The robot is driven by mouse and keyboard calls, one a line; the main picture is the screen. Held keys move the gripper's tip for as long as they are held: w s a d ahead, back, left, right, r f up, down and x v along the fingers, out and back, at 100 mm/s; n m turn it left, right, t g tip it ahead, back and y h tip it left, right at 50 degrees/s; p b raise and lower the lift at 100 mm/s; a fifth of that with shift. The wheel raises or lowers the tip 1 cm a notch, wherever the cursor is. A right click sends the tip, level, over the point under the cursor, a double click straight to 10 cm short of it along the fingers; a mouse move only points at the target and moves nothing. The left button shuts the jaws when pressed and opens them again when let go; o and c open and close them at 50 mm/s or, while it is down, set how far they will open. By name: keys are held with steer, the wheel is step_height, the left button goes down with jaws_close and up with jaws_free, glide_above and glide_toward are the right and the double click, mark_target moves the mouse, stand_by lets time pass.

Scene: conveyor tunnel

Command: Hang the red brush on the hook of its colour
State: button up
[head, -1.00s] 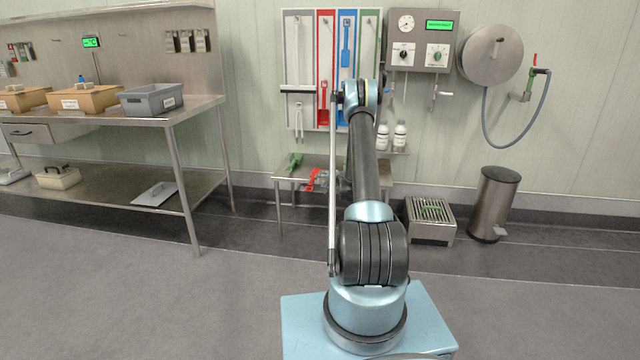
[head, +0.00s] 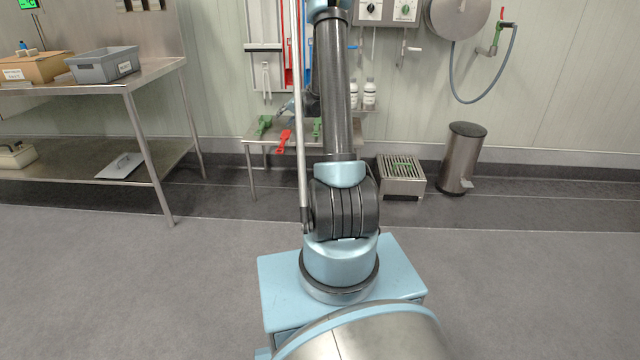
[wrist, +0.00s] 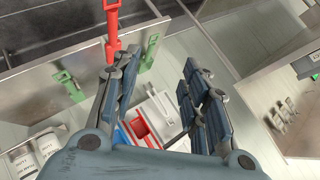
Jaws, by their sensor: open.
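The red brush (head: 284,140) lies on the small steel table (head: 252,138), its end sticking out past the front edge. It also shows at the top of the wrist view (wrist: 113,28), beyond the left finger. My gripper (wrist: 158,65) is open with nothing between its fingers. In the head view it is mostly hidden behind my arm, above the table. The wall board has a red panel (head: 286,72), partly behind my arm; its hook cannot be made out. In the wrist view a red part of the board (wrist: 138,128) shows between the fingers.
Green tools lie either side of the red brush, left (head: 264,124) and right (head: 317,128). White bottles (head: 369,94) stand right of my arm. A slatted steel stand (head: 401,178) and a bin (head: 463,158) stand on the floor at right. A steel workbench (head: 150,82) is at left.

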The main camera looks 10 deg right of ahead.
steer(key=s+a+r+n+g+h, duration=0.1)
steer(key=s+r, duration=0.3)
steer(key=s, duration=0.6)
steer(key=s+a+r+n+g, duration=0.15)
steer(key=s+r, duration=0.25)
steer(key=s, duration=0.5)
steer(key=s+a+r+n+g+h, duration=0.1)
steer(key=s+r+g, duration=0.15)
steer(key=s, duration=0.75)
steer(key=s+d+f+n+g+h, duration=0.1)
steer(key=s+d+f, duration=0.1)
steer(key=s, duration=1.3)
steer(key=s+d+f+n+g+h, duration=0.1)
steer(key=s+f, duration=0.4)
steer(key=s, duration=1.1)
steer(key=shift+s+d+h, duration=0.3)
steer(key=shift+d+h, duration=0.2)
steer(key=shift+w, duration=0.1)
